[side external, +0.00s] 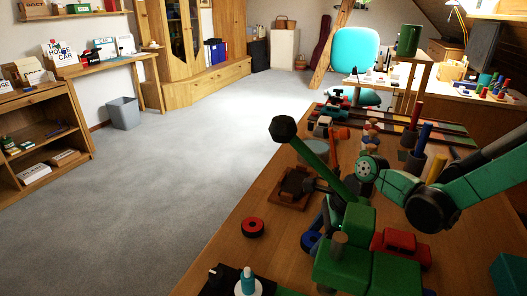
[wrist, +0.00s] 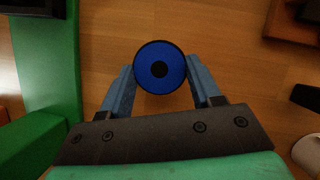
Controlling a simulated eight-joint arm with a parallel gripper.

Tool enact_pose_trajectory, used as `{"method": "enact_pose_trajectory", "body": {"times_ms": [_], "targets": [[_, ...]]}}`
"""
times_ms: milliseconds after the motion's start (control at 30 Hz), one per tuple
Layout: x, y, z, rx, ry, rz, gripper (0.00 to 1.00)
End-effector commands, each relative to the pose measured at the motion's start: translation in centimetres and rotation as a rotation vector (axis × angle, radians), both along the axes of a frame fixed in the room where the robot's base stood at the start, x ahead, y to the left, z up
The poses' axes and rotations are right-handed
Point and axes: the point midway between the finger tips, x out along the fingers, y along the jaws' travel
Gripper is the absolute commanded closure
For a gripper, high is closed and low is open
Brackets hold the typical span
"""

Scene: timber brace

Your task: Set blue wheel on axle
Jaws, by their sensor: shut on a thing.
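The blue wheel (wrist: 160,52), a blue disc with a dark rim and dark centre, sits between the fingers of my gripper (wrist: 161,67) in the wrist view. The fingers press on it from both sides. In the side external view, a blue wheel (side external: 309,241) shows partly beside the green toy vehicle body (side external: 343,268). A light wooden peg (side external: 340,242) stands at that body. The green body also shows along the left of the wrist view (wrist: 45,65), apart from the wheel. The axle is not clear in either view, and the wheel's height above the table cannot be told.
A red wheel (side external: 252,227) lies on the wooden table (side external: 232,262) to the left. A red toy car (side external: 400,247) is close on the right. A dark green rod with a large head (side external: 284,129) rises behind. A white cylinder (wrist: 306,153) shows at the wrist view's lower right.

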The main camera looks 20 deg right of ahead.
Motion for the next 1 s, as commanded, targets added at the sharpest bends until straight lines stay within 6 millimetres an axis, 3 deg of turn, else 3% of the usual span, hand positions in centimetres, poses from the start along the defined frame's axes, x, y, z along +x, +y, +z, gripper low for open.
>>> {"method": "enact_pose_trajectory", "body": {"times_ms": [600, 800, 1000], "targets": [[-0.1, 0.0, 14.4, 0.0, 0.0, 0.0, 0.93], [0.0, 0.0, 17.2, 0.0, 0.0, 0.0, 0.93], [0.7, 0.7, 18.5, 0.0, 0.0, 0.01, 0.93]]}}
